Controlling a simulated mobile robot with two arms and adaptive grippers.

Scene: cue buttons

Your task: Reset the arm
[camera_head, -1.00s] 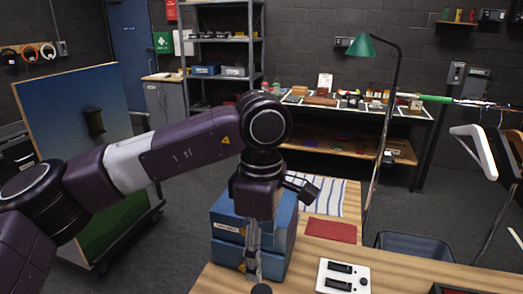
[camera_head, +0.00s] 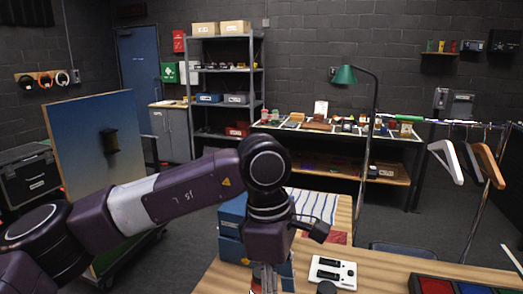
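My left arm comes in from the left, and its elbow hangs in front of the blue boxes on the wooden table (camera_head: 385,262). My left gripper (camera_head: 265,279) points down at the bottom edge of the head view. Its fingertips are cut off or too small to read, so I cannot tell if it is open or holds anything. My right gripper is not in view. A dark panel with red (camera_head: 435,286) and green squares shows at the lower right. A white box with black switches (camera_head: 332,272) lies right of the gripper.
Blue boxes (camera_head: 232,222) stand close behind my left gripper. A green lamp (camera_head: 344,75) stands beyond the table. A clothes rail with hangers (camera_head: 447,160) is at the right. A board (camera_head: 95,140) stands at the left.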

